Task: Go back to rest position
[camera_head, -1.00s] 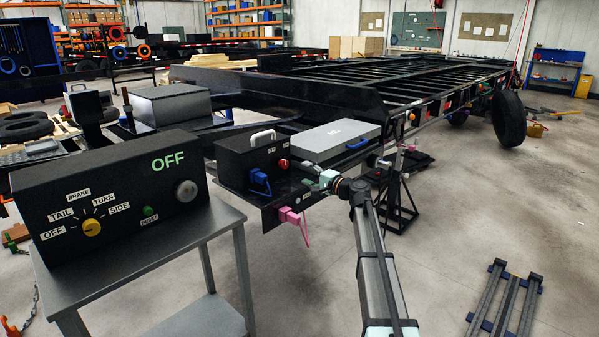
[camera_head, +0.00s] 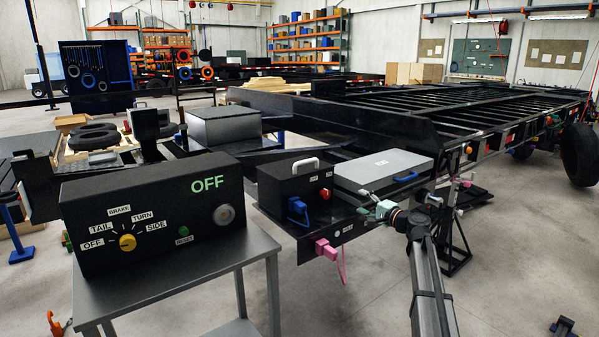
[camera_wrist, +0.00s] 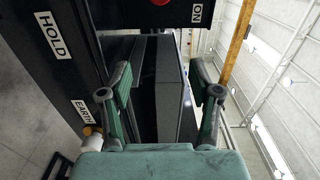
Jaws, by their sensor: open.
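My gripper (camera_head: 379,208) is at the end of my arm in the head view, beside the front edge of the trailer frame near the silver case (camera_head: 384,172). In the wrist view my gripper (camera_wrist: 162,95) has its two green fingers spread apart. Nothing is held between them. Beyond the fingers is a grey flat-sided case (camera_wrist: 169,88). A black surface with HOLD and EARTH labels (camera_wrist: 53,36) lies at left in the wrist view. What the fingertips may touch cannot be told from the head view.
The black control box (camera_head: 150,215) reading OFF stands on a grey metal table (camera_head: 190,275) at front left. A black box (camera_head: 295,185) with a blue plug sits beside the silver case. A pink connector (camera_head: 326,249) hangs at the trailer edge. Floor at lower right is mostly clear.

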